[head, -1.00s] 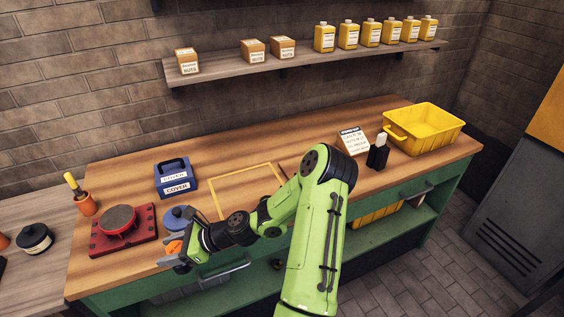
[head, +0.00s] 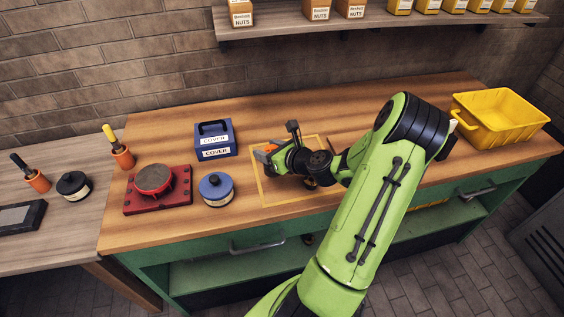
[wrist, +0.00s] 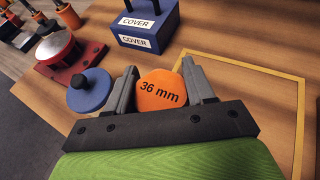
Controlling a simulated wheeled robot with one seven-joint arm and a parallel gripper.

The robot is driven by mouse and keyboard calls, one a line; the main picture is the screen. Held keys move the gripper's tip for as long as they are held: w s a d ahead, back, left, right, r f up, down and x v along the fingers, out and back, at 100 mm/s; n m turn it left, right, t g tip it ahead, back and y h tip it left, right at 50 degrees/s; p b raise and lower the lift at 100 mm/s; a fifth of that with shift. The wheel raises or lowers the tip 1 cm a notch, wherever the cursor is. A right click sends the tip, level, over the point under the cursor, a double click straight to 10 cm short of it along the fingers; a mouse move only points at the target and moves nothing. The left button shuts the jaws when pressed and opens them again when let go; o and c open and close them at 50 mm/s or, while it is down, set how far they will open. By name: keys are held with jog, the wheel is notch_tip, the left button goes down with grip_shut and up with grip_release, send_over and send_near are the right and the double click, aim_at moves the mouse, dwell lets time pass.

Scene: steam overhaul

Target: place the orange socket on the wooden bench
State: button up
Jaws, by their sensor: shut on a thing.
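The orange socket (wrist: 160,92), marked "36 mm", is held between the two fingers of my gripper (wrist: 163,88) in the wrist view. In the head view the socket (head: 271,148) shows as a small orange patch at my gripper (head: 277,143), mostly hidden by the fingers. My gripper is over the left part of the yellow outlined square on the wooden bench (head: 340,118). I cannot tell the gap between the socket and the bench top.
A blue box labelled COVER (head: 214,139) stands behind and left of my gripper. A blue lidded pot (head: 216,189) and a red stand (head: 157,188) are to the left. A yellow bin (head: 498,117) is at the right end. The bench's back middle is clear.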

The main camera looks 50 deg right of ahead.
jog(key=shift+f+b, duration=0.85)
jog(key=shift+f, duration=2.1)
jog(key=o, duration=1.4)
